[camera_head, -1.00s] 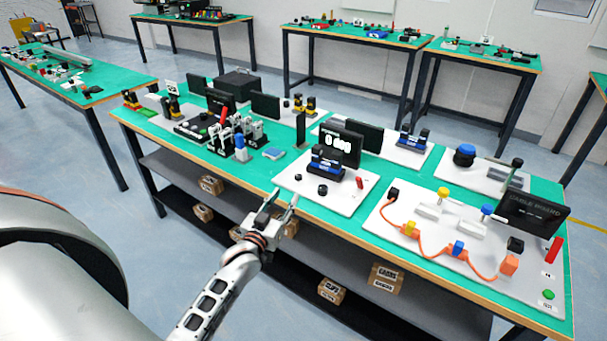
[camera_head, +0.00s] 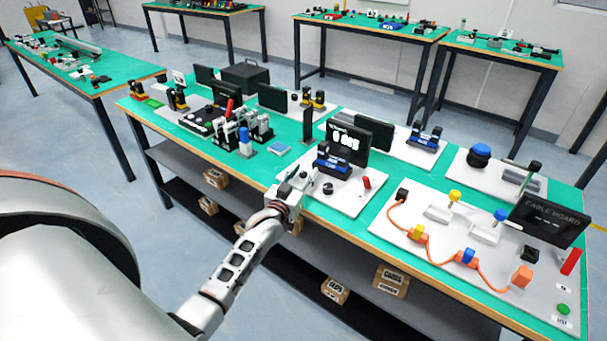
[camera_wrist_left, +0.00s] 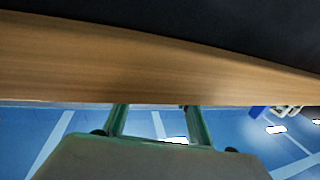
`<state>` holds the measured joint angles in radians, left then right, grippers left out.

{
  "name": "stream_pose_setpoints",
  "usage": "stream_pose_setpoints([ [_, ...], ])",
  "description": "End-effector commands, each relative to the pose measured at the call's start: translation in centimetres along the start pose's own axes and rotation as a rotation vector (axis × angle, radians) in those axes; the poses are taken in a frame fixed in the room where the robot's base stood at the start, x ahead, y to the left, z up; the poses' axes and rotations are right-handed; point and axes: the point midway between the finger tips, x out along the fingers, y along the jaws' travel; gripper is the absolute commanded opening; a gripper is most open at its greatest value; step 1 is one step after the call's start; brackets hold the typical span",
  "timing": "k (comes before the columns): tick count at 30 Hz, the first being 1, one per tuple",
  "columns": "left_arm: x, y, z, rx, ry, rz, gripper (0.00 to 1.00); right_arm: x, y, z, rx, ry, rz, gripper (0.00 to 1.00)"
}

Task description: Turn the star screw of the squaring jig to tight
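The squaring jig appears to be the white board (camera_head: 340,205) with the "0 deg" display (camera_head: 352,140) and a blue-and-black fixture (camera_head: 336,160). A black knob (camera_head: 328,188) stands on the board's front part; I cannot tell whether it is the star screw. A red lever (camera_head: 367,182) is to its right. My left gripper (camera_head: 298,182) is at the board's front left corner, left of the knob, and hides what is behind it. In the left wrist view its green fingers (camera_wrist_left: 157,118) are apart with nothing between them. My right gripper is not in view.
A white cable board (camera_head: 470,245) with orange cable lies to the right. The table's wooden edge (camera_wrist_left: 150,65) crosses the left wrist view just beyond the fingers.

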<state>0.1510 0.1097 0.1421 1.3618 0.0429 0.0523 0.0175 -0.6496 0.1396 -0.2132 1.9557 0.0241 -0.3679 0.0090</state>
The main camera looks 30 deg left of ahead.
Motion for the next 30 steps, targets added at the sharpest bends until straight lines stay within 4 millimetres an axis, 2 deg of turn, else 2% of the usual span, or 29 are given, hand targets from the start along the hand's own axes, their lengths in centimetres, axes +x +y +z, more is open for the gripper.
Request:
stream_pose_setpoints([
  [6,0.06,-0.01,-0.04,0.000,0.000,0.000,0.35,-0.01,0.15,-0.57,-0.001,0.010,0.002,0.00],
  [7,0.06,-0.01,-0.04,0.000,0.000,0.000,0.33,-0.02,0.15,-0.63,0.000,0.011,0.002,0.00],
  [11,0.05,-0.01,-0.04,0.000,0.001,0.000,0.00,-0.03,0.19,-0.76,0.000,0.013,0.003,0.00],
  [22,0.04,-0.14,-0.05,0.004,0.000,0.020,0.00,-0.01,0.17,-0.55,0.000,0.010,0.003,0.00],
  [30,0.07,-0.27,-0.12,0.010,0.001,0.121,0.00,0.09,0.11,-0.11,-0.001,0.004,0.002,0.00],
])
